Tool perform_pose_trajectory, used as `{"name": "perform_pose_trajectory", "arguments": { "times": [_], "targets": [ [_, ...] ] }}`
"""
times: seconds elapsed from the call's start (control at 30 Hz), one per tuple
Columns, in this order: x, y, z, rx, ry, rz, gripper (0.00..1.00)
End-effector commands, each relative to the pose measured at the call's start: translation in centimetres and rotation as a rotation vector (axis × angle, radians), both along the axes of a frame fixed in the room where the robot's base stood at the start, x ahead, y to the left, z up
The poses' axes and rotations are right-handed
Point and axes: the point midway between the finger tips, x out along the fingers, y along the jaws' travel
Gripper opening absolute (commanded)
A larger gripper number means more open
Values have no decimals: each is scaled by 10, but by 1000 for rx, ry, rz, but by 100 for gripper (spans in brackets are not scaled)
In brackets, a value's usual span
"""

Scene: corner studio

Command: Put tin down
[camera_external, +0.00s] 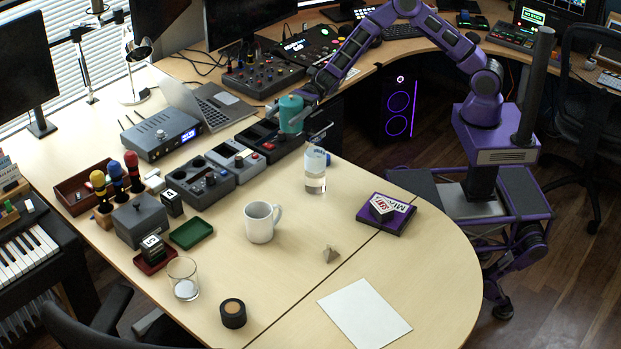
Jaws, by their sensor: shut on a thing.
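A teal tin (291,114) is upright in my gripper (301,100), near the back of the light wooden desk. My gripper is shut on the tin from its upper right side. The tin is just behind and above a row of dark desktop devices. Whether its base touches anything is hard to tell. The fingertips are partly hidden by the tin and too small to make out clearly.
Dark and grey devices (235,156) stand in a row left of the tin. The desk's right front is mostly clear around a paper sheet (364,314).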

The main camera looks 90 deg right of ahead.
Motion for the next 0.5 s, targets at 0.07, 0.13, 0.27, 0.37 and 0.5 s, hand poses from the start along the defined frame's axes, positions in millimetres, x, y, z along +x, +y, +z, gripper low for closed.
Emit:
{"name": "perform_pose_trajectory", "arguments": {
  "times": [0.07, 0.13, 0.27, 0.37, 0.5],
  "targets": [
    [15, -3, -5, 2, -3, 11, 27],
    [27, -7, -8, 1, -2, 17, 27],
    [49, -14, -11, 2, -3, 17, 27],
    [46, -13, -44, 5, 9, 20, 27],
    [46, -13, -82, 5, 6, 19, 27]
  ]
}}
